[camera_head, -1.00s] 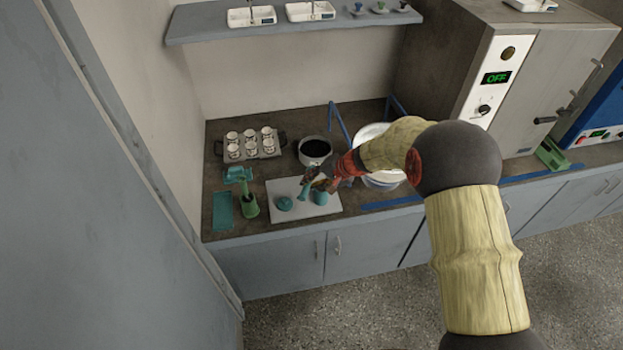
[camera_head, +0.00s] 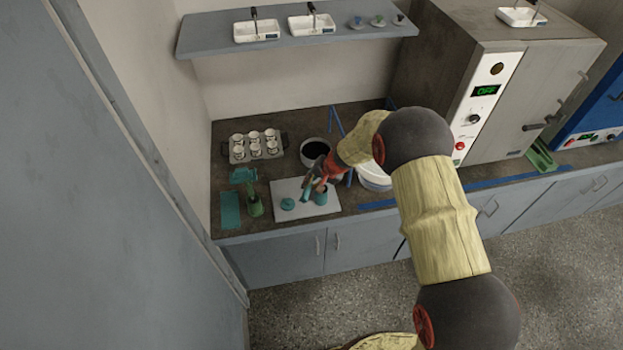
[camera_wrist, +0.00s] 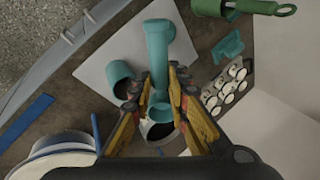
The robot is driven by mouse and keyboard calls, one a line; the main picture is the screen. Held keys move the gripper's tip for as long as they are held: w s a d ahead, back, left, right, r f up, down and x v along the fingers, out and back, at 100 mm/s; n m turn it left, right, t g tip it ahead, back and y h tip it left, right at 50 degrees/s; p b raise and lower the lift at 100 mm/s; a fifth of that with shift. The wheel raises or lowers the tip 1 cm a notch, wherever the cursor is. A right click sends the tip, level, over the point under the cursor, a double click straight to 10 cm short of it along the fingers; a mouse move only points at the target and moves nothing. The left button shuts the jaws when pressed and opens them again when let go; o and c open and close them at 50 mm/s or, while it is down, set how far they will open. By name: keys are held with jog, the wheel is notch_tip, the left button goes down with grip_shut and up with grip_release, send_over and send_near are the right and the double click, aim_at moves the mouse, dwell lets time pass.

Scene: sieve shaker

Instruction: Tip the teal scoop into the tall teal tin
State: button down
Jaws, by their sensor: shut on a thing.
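My gripper (camera_wrist: 160,95) is shut on the teal scoop (camera_wrist: 158,50), whose long teal body runs out between the fingers in the wrist view. In the head view the scoop (camera_head: 306,191) slants down and left from my gripper (camera_head: 314,180), above the white board. The tall teal tin (camera_head: 321,196) stands upright on the board, just right of the scoop. In the wrist view the tin (camera_wrist: 119,80) shows a dark open mouth, left of the scoop. I cannot tell what the scoop holds or whether it touches the tin.
A pot with dark contents (camera_head: 315,151) is behind. A white basin (camera_head: 374,178) is right.

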jog(key=shift+a+r+h+p, duration=0.1)
jog(key=shift+r+h+p, duration=0.4)
jog(key=shift+p, duration=3.4)
jog(key=shift+f, duration=0.35)
jog(key=p, duration=0.4)
jog(key=shift+w+r+h, duration=0.1)
jog(key=shift+r+h, duration=0.2)
jog(key=shift+h, duration=0.1)
jog(key=p, duration=0.5)
jog(key=shift+g+h, duration=0.3)
jog(key=shift+h, duration=0.1)
jog(key=shift+a+h+p, duration=0.15)
jog(key=shift+h+p, duration=0.35)
jog(key=shift+p, duration=0.35)
jog(key=shift+h, duration=0.4)
jog(key=shift+a+f+b, duration=0.1)
jog(key=shift+a+b, duration=0.05)
jog(key=shift+b, duration=0.3)
jog(key=shift+h+b, duration=0.4)
jog(key=shift+r+g, duration=0.2)
jog(key=shift+g, duration=0.1)
